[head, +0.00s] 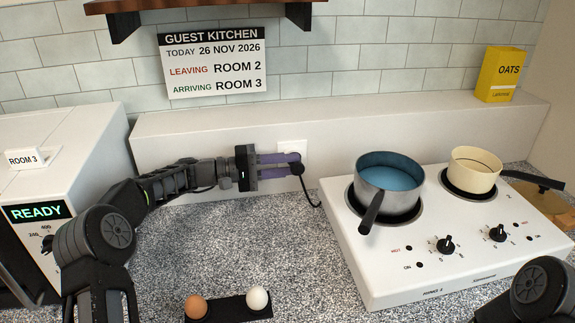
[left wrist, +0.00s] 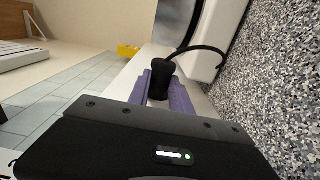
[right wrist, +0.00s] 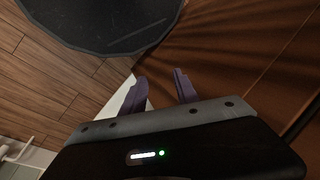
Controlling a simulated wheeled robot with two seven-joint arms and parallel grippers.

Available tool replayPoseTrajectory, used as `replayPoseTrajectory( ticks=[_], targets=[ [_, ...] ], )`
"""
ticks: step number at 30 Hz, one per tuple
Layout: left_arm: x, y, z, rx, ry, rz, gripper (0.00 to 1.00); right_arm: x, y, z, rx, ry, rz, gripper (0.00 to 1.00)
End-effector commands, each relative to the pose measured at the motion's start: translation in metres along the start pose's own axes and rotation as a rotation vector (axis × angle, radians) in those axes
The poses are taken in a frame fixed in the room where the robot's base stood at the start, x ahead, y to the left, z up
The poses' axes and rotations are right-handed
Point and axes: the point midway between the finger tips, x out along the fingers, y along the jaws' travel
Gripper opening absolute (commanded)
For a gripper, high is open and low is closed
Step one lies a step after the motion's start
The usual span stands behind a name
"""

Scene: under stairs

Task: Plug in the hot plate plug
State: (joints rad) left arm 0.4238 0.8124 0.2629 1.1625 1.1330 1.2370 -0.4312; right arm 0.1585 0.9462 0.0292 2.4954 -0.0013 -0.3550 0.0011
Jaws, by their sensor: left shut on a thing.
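The black hot plate plug (head: 297,169) is between the purple fingers of my left gripper (head: 294,163), in front of a white wall socket (head: 293,147) on the low ledge. The left gripper is shut on the plug, which also shows in the left wrist view (left wrist: 161,80) with its black cord curving away. Whether the prongs are in the socket is hidden. The white hot plate (head: 375,265) stands to the right on the counter. My right gripper (right wrist: 160,78) is open and empty in the right wrist view, over a wooden surface.
A brown egg (head: 196,307) and a white egg (head: 258,298) rest on a black holder. A white appliance reading READY (head: 65,150) stands left. The speckled counter (head: 235,235) between is clear.

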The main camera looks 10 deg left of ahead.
Motion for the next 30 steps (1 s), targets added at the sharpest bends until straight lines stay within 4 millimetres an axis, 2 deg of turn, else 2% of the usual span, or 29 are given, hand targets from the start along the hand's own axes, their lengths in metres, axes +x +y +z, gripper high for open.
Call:
replayPoseTrajectory(
  ticks=[3,4,12,21,28,30],
  targets=[
    [-0.0016,0.0029,-0.0044,0.004,0.015,0.002,0.0,-0.0002,-0.0001,0.0,0.0,0.0,0.0,0.36],
    [-0.0017,0.003,-0.0046,0.004,0.016,0.002,0.27,-0.0002,-0.0001,0.0,0.0,0.0,0.0,0.36],
    [-0.002,0.0026,-0.0048,0.004,0.017,0.001,0.49,-0.0002,-0.0001,0.0,0.0,0.0,0.0,0.36],
    [-0.0022,-0.0005,-0.0042,0.001,0.015,-0.002,0.51,0.0001,0.0,0.0,0.0,0.0,0.0,0.36],
    [-0.0022,-0.0012,-0.0038,0.0,0.014,-0.002,0.7,0.0002,0.0001,0.0,0.0,0.0,0.0,0.36],
    [-0.0021,-0.0013,-0.0037,0.0,0.013,-0.002,0.72,0.0002,0.0001,0.0,0.0,0.0,0.0,0.36]
  ],
)
